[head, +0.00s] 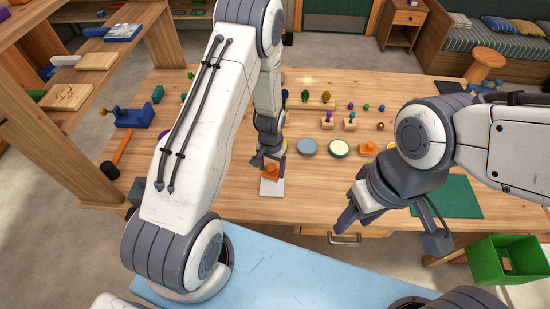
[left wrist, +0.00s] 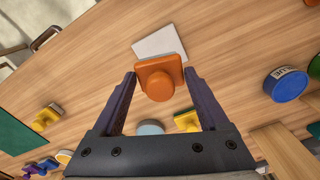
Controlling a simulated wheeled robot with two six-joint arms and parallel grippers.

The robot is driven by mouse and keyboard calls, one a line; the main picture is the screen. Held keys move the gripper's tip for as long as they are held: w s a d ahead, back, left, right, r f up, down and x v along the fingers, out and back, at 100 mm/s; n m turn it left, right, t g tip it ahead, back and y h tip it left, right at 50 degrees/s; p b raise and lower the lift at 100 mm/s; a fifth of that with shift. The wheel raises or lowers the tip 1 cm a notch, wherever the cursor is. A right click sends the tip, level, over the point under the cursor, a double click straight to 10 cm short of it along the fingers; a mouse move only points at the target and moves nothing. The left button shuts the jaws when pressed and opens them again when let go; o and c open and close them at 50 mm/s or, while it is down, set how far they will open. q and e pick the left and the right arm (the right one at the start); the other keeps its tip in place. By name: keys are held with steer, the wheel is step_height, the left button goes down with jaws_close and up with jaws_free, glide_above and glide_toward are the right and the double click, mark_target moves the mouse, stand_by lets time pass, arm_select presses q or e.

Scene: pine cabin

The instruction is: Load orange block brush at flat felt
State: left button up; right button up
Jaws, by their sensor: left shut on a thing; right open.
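My left gripper (head: 271,161) is shut on the orange block brush (head: 271,172), a square block with a round knob. In the left wrist view the brush (left wrist: 160,80) sits between the two fingertips (left wrist: 161,82). The flat felt (head: 272,188) is a pale square pad on the table, and the brush overlaps its far part in the head view. In the left wrist view the felt (left wrist: 160,42) shows just beyond the brush. I cannot tell whether they touch. My right gripper (head: 391,231) is open and empty over the table's front right.
Behind the brush are a blue-grey disc (head: 307,147), a cream disc (head: 340,149) and another orange piece (head: 368,147). A green mat (head: 455,197) lies at the right, with a green bin (head: 505,260) beyond the table's front right. A blue tin (left wrist: 287,84) shows in the left wrist view.

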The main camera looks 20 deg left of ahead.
mark_target(272, 178)
arm_select(q)
steer(key=shift+w, duration=0.15)
steer(key=shift+f, duration=0.25)
steer(key=shift+f+b, duration=2.1)
steer(key=shift+f, duration=0.8)
arm_select(e)
steer(key=shift+f, duration=1.75)
arm_select(q)
steer(key=shift+f+b, duration=0.5)
steer(key=shift+f, duration=0.05)
arm_select(e)
steer(key=shift+f, duration=0.5)
arm_select(q)
steer(key=shift+r+p, duration=2.5)
steer(key=shift+r, duration=1.05)
arm_select(e)
steer(key=shift+r, duration=2.55)
